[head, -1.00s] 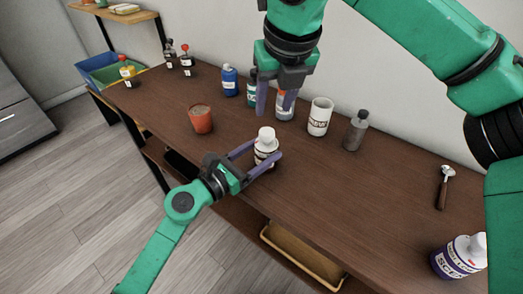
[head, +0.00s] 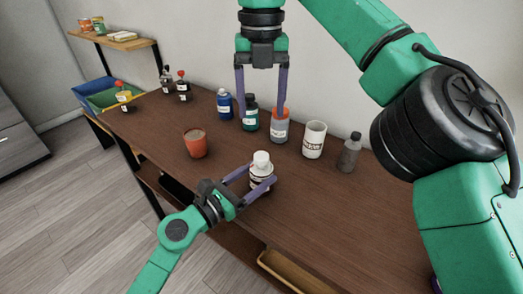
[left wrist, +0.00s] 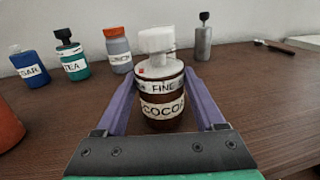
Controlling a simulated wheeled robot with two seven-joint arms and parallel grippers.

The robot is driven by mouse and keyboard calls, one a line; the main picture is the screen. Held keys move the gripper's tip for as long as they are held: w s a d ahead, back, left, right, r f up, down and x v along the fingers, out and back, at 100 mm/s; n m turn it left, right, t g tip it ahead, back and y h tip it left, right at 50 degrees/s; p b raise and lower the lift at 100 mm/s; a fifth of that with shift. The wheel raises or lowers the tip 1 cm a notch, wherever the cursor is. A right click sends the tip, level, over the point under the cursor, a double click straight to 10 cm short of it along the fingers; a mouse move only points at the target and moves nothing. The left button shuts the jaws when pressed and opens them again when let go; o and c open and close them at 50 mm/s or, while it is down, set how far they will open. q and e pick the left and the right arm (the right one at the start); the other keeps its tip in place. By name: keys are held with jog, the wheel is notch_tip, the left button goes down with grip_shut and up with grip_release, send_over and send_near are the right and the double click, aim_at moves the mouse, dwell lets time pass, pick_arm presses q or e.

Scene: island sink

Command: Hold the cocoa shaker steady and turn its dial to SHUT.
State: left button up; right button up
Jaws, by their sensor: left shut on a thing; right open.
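The cocoa shaker (head: 262,170) stands upright on the brown table, with a white top and a dark body. In the left wrist view the shaker (left wrist: 160,105) shows a white dial cap (left wrist: 156,45), a band reading "FINE" and a label reading "COCOA". A small red mark shows at the band's upper left. My left gripper (head: 261,175) is shut on the shaker's body, one finger on each side. My right gripper (head: 261,112) is open and empty, fingers pointing down, above and apart from the shaker. It is not in the left wrist view.
Behind the shaker stand a blue bottle (head: 224,104), a green tea bottle (head: 250,114), an orange-topped jar (head: 279,128), a white mug (head: 314,140) and a grey bottle (head: 350,153). An orange-red cup (head: 195,144) stands to the left.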

aim_at(262, 155)
notch_tip(262, 155, down, 12)
grip_shut()
dwell(0.3)
